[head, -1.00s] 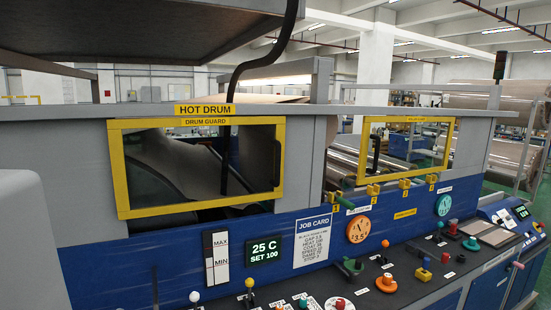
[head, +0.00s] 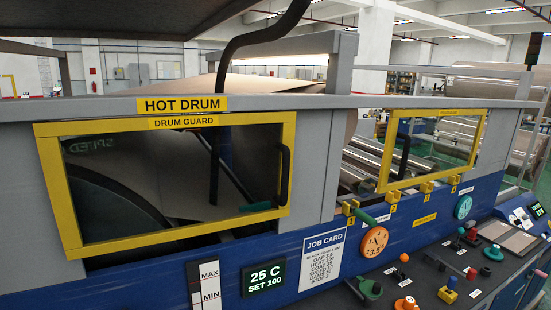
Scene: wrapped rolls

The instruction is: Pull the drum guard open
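The drum guard (head: 165,239) is a yellow-framed window under the yellow "HOT DRUM" sign (head: 182,105), large at left and centre. It sits across the opening in the grey machine front and looks shut. Its black upright bar handle (head: 284,175) is on the right side of the frame. Through the pane I see a dark curved drum end (head: 110,205) and a pale sheet. My gripper is not in view, and nothing of it shows at the handle.
A second yellow-framed guard (head: 384,188) with a black handle stands to the right. Below are yellow hooks, a job card (head: 323,258), a "25 C" display (head: 264,277), and a console of knobs (head: 452,281). A black hose (head: 262,39) hangs from above.

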